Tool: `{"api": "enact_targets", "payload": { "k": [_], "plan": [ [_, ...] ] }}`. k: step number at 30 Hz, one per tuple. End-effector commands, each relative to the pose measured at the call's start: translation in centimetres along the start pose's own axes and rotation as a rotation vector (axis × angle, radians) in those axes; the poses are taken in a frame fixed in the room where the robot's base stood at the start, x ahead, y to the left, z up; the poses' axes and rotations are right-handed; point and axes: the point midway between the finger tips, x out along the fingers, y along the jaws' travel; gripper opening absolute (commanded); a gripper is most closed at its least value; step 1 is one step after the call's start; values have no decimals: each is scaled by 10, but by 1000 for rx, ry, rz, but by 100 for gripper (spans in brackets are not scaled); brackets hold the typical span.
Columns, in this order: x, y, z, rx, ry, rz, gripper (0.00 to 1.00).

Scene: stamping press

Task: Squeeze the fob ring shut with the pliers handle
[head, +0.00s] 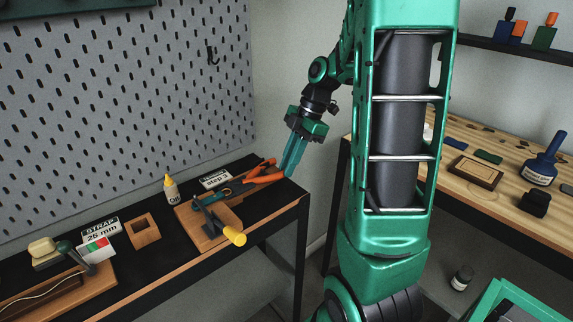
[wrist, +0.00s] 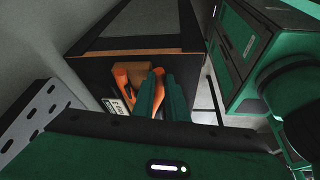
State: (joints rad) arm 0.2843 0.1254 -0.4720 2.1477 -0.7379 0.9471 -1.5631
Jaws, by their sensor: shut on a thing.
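The pliers with orange handles (head: 262,179) lie at the wooden block (head: 207,236) near the right end of the black bench. My gripper (head: 288,172) reaches down from above, its green fingers shut on the nearer orange handle. In the wrist view my fingers (wrist: 162,98) are around one orange handle (wrist: 157,88), and the other handle (wrist: 122,78) stands apart to the left. A small teal piece (head: 223,193) shows near the pliers' jaws. The fob ring is too small to make out, and the jaws are not clear.
A dark lever press with a yellow knob (head: 234,236) stands in front of the pliers. A glue bottle (head: 171,188) and a white label card (head: 214,179) are behind. A pegboard (head: 120,100) rises behind the bench. A wooden table (head: 480,180) stands at right.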

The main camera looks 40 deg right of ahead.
Motion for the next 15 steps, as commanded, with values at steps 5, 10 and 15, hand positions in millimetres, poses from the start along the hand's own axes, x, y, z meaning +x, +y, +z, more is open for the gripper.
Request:
{"api": "enact_targets", "payload": {
  "k": [5, 10, 15],
  "plan": [
    [0, 1, 0, 0, -1, 3, 32],
    [0, 1, 0, 0, 0, 2, 32],
    [-7, 1, 0, -1, 0, 4, 32]
  ]
}}
